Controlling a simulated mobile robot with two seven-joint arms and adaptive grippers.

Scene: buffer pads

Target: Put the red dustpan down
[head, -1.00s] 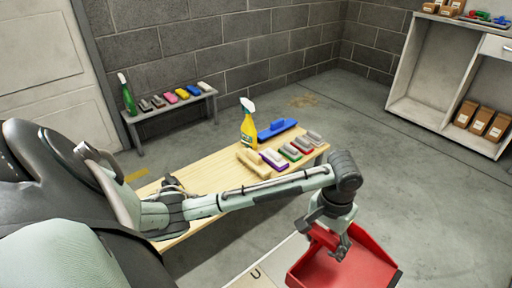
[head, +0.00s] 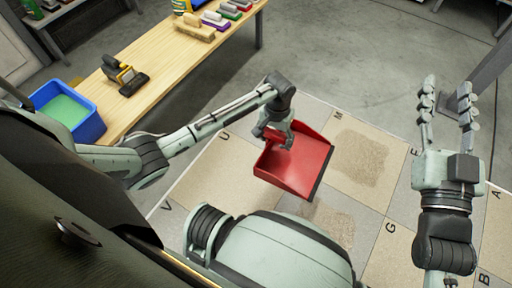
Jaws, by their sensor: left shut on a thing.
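The red dustpan (head: 302,166) is in the middle of the head view, over the lettered floor tiles (head: 385,240). My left gripper (head: 285,142) is shut on the red dustpan at its handle side, at the upper left of the pan. The fingers partly hide the handle. I cannot tell whether the pan touches the tiles or hangs just above them. My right gripper (head: 450,110) is at the right, pointing up the picture, with its fingers spread apart and nothing between them.
Dirty patches (head: 362,158) mark some tiles. A grey post (head: 485,80) stands at the upper right.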

